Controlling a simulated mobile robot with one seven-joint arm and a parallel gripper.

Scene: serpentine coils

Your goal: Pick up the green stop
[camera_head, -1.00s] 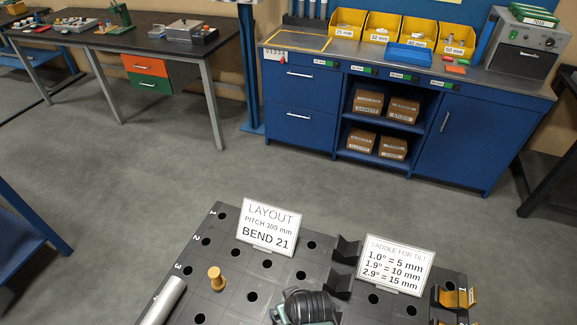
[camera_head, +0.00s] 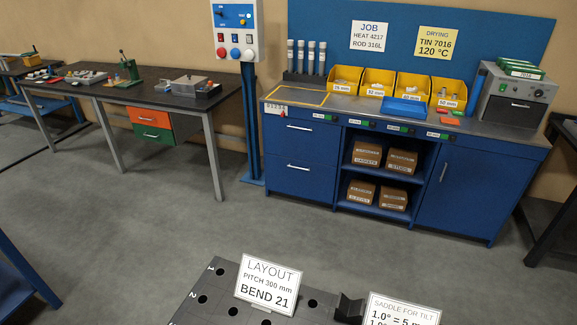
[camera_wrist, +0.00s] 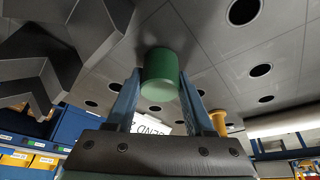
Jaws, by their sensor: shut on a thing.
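The green stop (camera_wrist: 160,68) is a short green cylinder in the wrist view. My gripper (camera_wrist: 159,88) is shut on it, with one blue-grey finger at each side. The grey plate with dark holes (camera_wrist: 215,45) fills the picture behind the stop. I cannot tell whether the stop touches the plate. Neither my gripper nor the stop shows in the head view.
A black V-shaped block (camera_wrist: 85,35) is close at the left of the wrist view. A brass peg (camera_wrist: 218,122) stands right of the fingers. The LAYOUT sign (camera_head: 267,283) and saddle sign (camera_head: 402,310) stand on the plate. Beyond are open floor and a blue cabinet (camera_head: 300,175).

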